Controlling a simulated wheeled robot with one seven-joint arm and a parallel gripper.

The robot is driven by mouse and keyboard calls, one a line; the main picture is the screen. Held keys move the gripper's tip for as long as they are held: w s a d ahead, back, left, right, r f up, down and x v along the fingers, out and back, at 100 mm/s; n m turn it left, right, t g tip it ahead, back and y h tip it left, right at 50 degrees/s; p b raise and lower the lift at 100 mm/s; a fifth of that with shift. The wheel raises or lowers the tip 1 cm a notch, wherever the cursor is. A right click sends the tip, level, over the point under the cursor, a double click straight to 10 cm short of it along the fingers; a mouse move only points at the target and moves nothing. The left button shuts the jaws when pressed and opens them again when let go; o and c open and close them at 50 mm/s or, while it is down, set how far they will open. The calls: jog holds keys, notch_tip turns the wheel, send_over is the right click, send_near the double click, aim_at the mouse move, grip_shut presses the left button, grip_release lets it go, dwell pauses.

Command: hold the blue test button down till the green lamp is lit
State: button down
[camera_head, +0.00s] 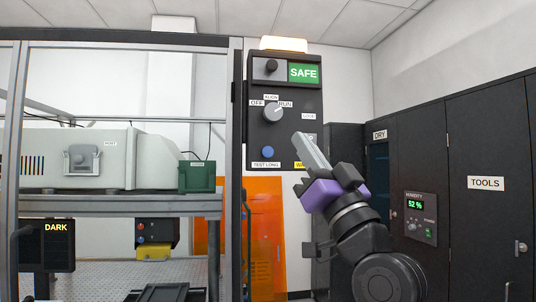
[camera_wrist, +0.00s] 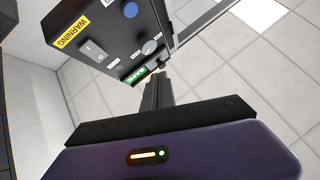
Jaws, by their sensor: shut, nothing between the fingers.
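The blue test button (camera_head: 267,152) is low on the dark control panel (camera_head: 257,100), above a label reading TEST LONG. It also shows at the top of the wrist view (camera_wrist: 130,9). I cannot tell whether it is pressed; nothing touches it in the head view. My gripper (camera_head: 299,140) is shut and empty, its fingers tilted up and left, to the right of the button. In the wrist view my fingertips (camera_wrist: 160,78) overlap the panel's SAFE end. A green SAFE sign (camera_head: 303,73) glows at the panel's top; I see no separate green lamp.
A selector knob (camera_head: 272,112) points toward RUN. My gripper partly covers a yellow WARNING label (camera_head: 299,165); a rocker switch (camera_wrist: 92,48) shows in the wrist view. An amber light (camera_head: 284,44) tops the panel. An orange sheet (camera_head: 265,235) hangs below; dark cabinets (camera_head: 486,140) stand right.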

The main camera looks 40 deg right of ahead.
aim_at(268, 152)
jog(key=w+n+y, duration=0.1)
jog(key=y, duration=0.1)
jog(key=w+a+n+y, duration=0.1)
jog(key=w+a+f+n+g+y, duration=0.1)
jog(key=n+y, duration=0.1)
jog(key=shift+y, duration=0.3)
jog(key=shift+w+d+b, duration=0.2)
jog(key=shift+w+d, duration=0.6)
jog(key=shift+w, duration=0.4)
jog(key=shift+w+d+b, duration=0.15)
jog(key=shift+w+d, duration=0.7)
jog(key=shift+w, duration=0.4)
jog(key=shift+w+d+b, duration=0.2)
jog(key=shift+w+d, duration=0.6)
jog(key=shift+w, duration=0.4)
jog(key=shift+w+d, duration=0.25)
jog(key=shift+w, duration=0.1)
jog(key=shift+w+d, duration=0.2)
jog(key=shift+w, duration=0.15)
dwell(1.8)
